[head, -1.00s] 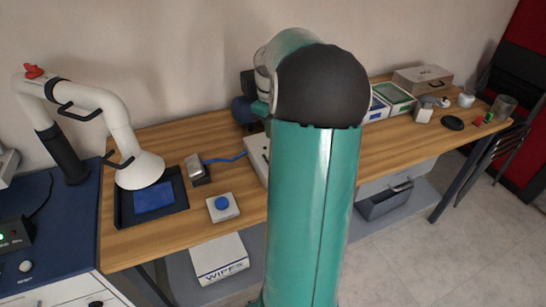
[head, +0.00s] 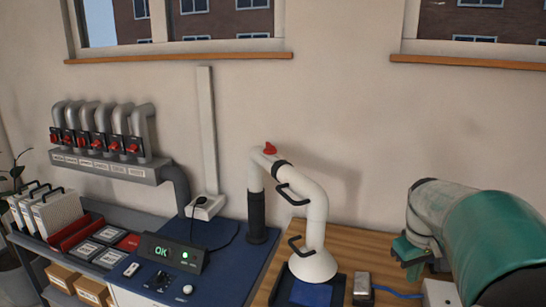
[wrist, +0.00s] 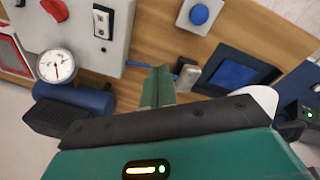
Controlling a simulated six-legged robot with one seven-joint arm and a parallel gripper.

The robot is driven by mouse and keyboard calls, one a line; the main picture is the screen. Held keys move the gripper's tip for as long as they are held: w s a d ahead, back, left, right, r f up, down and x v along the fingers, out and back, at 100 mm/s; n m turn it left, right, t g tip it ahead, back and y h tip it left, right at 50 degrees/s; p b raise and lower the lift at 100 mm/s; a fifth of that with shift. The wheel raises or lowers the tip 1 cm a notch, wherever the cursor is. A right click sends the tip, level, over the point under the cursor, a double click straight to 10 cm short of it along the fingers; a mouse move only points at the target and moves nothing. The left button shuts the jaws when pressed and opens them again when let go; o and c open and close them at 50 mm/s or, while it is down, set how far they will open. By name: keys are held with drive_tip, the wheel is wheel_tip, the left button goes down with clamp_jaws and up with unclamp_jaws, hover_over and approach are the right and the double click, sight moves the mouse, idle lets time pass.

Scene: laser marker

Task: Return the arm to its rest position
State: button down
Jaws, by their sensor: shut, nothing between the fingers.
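My arm (head: 500,245) shows at the right edge of the head view, green with a grey joint, reaching in over the wooden bench. In the wrist view my gripper (wrist: 158,87) is shut, its two green fingers together with nothing between them. The fingers are above the bench top, near a blue cable and a small metal block (wrist: 187,77). From these views I cannot tell the fingers' exact height over the bench.
A white extraction arm (head: 318,220) stands left of my arm, its hood over a black tray with a blue pad (head: 311,295). A control box reading OK (head: 172,252) sits further left. The wrist view shows a gauge (wrist: 57,66), blue cylinder (wrist: 80,97) and blue button (wrist: 199,14).

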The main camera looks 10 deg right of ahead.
drive_tip(key=s+a+r+t, duration=0.1)
drive_tip(key=s+a, duration=0.4)
drive_tip(key=a, duration=0.8)
drive_tip(key=s+a+r+t+y, duration=0.1)
drive_tip(key=s+a+t, duration=0.2)
drive_tip(key=a, duration=1.1)
drive_tip(key=s, duration=0.3)
drive_tip(key=shift+a+t, duration=0.15)
drive_tip(key=shift+t, duration=0.25)
